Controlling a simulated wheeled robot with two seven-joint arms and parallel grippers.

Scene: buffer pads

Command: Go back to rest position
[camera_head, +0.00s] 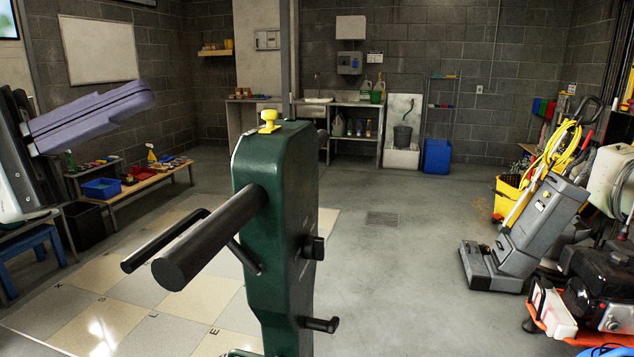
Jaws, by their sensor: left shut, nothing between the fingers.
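My left gripper (146,95) comes in from the left edge, its purple fingers pointing right and slightly up. The fingers are shut together with nothing between them. It is raised in the air, to the left of a dark green upright machine (276,215) and apart from it. The machine stands in the middle foreground, with black handle bars (212,238) and a yellow knob (269,120) on top. Its lower end is cut off by the frame. My right gripper is not in view.
A low bench (140,184) with small items stands at the left, a blue stool (32,250) nearer. A grey floor scrubber (535,225) and a red-and-black machine (590,285) stand at the right. A blue bin (437,156) is at the back. The middle floor is clear.

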